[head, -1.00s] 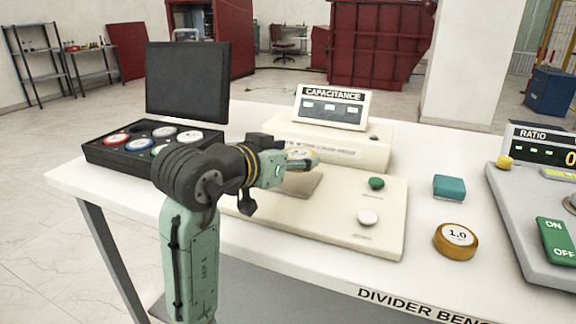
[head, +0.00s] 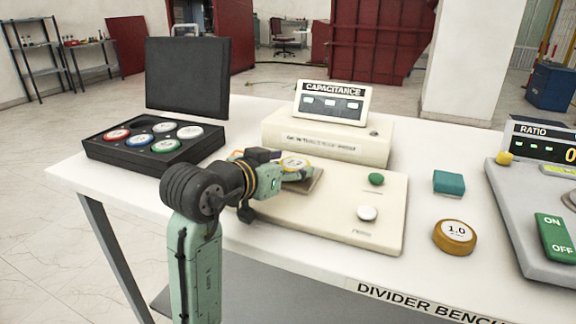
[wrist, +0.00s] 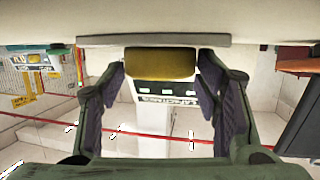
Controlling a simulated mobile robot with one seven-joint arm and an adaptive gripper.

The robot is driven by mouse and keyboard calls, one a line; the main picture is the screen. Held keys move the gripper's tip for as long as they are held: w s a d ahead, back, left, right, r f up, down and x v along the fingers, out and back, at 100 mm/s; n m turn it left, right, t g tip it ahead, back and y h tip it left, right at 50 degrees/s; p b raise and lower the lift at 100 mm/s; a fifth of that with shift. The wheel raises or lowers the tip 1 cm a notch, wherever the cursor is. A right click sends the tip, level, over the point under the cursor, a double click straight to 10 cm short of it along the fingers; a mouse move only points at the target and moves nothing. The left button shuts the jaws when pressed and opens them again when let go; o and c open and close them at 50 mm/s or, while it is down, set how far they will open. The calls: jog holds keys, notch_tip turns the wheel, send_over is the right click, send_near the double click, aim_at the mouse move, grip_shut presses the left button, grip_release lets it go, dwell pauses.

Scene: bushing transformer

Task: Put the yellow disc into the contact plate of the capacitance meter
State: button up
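The yellow disc (head: 296,162), with a white label on top, is between the fingers of my gripper (head: 290,171). In the wrist view, the disc (wrist: 160,63) spans the space between the two dark finger pads (wrist: 160,75), and the gripper is shut on it. The brownish square contact plate (head: 313,186) lies on the cream base of the capacitance meter (head: 326,143). The disc is over the plate, very low. In the wrist view the disc's edge meets the grey plate edge (wrist: 100,41); I cannot tell whether they touch. My gripper hides part of the plate.
A second yellow disc marked 1.0 (head: 455,237) and a teal block (head: 449,182) lie to the right. Green (head: 376,178) and white (head: 367,213) buttons sit on the meter base. An open black case (head: 150,150) with several coloured discs is at left.

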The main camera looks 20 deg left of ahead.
jog(key=o, duration=0.4)
jog(key=shift+c, duration=0.2)
jog(key=shift+r, duration=0.1)
jog(key=shift+r, duration=0.2)
jog(key=b+v, duration=0.1)
jog(key=v, duration=1.1)
